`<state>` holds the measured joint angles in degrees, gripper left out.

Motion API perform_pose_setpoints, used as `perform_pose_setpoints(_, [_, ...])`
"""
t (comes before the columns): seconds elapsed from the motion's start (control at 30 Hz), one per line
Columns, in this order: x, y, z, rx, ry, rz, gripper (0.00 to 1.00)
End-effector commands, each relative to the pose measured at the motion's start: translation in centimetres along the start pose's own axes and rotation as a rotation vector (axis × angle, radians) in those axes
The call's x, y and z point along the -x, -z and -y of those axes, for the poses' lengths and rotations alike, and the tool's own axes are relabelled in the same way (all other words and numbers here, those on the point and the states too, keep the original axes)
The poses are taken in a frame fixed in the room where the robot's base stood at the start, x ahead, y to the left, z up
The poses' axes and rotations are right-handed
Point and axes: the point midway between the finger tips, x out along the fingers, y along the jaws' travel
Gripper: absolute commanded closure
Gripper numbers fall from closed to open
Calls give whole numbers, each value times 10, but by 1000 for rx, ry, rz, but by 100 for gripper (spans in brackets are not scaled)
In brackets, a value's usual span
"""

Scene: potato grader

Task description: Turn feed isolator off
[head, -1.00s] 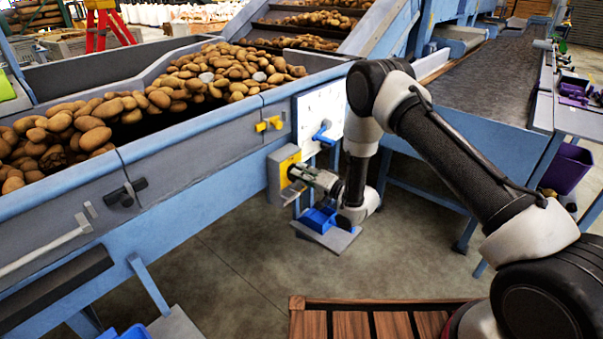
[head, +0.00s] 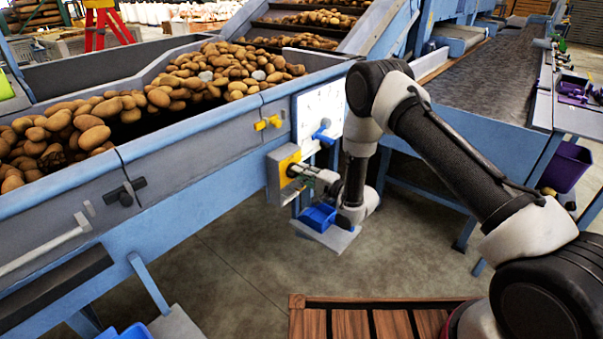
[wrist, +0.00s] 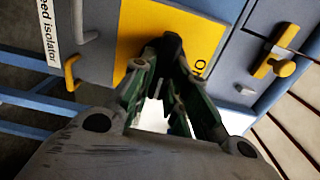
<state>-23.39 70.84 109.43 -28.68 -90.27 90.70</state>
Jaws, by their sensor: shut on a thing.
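The feed isolator (head: 276,181) is a grey box with a yellow face plate, fixed low on the blue side of the potato machine. In the wrist view its yellow plate (wrist: 211,41) fills the upper middle, and a label reading "feed isolator" (wrist: 47,32) shows at the upper left. An "O" mark shows near the plate's right edge. My gripper (head: 293,171) is at the face of the box. In the wrist view my gripper (wrist: 172,50) is shut on the dark isolator handle, which the fingers largely hide.
A yellow knob (head: 268,124) and a white panel with a blue handle (head: 322,133) sit just above the isolator. A small blue bin (head: 318,217) stands below my wrist. Potatoes (head: 200,80) fill the hopper above.

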Motion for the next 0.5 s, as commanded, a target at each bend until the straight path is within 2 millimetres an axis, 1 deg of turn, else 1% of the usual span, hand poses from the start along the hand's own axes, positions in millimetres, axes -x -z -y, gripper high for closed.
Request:
perform_pose_setpoints(0.27, [1,0,-1,-4,-3,-2,100])
perform_pose_setpoints(0.3, [1,0,-1,-4,-3,-2,80])
perform_pose_setpoints(0.4, [1,0,-1,-3,-3,-2,62])
perform_pose_setpoints(0.5, [1,0,-1,-2,-2,-1,62])
